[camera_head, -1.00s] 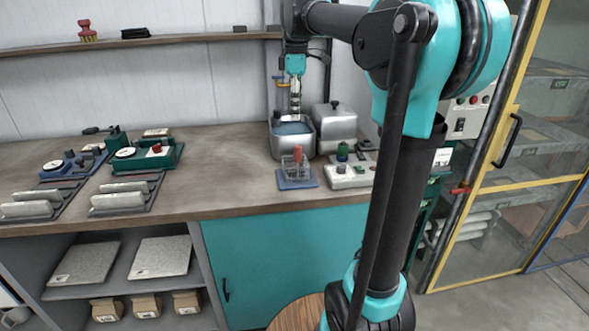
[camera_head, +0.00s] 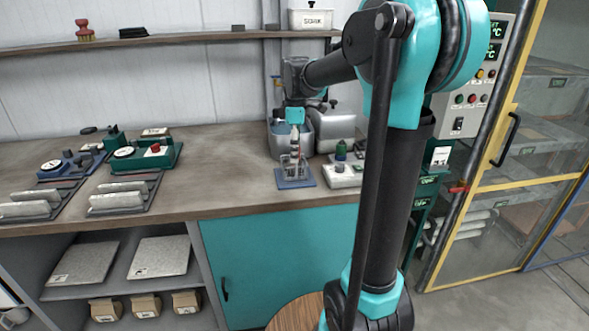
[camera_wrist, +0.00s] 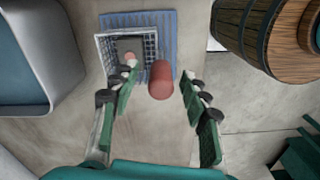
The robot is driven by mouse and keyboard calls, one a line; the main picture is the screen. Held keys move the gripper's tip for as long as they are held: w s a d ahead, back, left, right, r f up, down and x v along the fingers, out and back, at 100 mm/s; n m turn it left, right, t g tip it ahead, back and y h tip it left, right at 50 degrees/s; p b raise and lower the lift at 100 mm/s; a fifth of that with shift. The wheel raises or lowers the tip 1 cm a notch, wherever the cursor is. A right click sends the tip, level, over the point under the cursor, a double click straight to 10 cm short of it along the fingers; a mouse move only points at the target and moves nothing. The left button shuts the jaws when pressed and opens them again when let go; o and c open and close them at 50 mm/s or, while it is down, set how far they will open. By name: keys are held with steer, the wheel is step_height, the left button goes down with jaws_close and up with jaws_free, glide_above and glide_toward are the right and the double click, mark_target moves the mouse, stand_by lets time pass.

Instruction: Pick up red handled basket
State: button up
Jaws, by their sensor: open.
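The red-handled basket is a small wire basket (camera_wrist: 101,48) standing on a ribbed blue mat (camera_wrist: 168,35) on the workbench. Its upright red handle (camera_wrist: 160,80) shows in the wrist view between my two fingers, seen nearly from above. My gripper (camera_wrist: 160,93) is open, with one finger on each side of the handle and a gap on both sides. In the head view my gripper (camera_head: 296,145) points down over the basket (camera_head: 293,168) and hides most of the red handle. The blue mat (camera_head: 296,184) is under the basket near the bench's front edge.
A metal water bath (camera_head: 280,148) stands just behind the basket. A small white device (camera_head: 345,178) with a dark green bottle stands close on the right. The bench (camera_head: 235,165) is clear to the left.

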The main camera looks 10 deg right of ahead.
steer(key=shift+f, duration=0.65)
steer(key=shift+c, duration=0.5)
jaws_close()
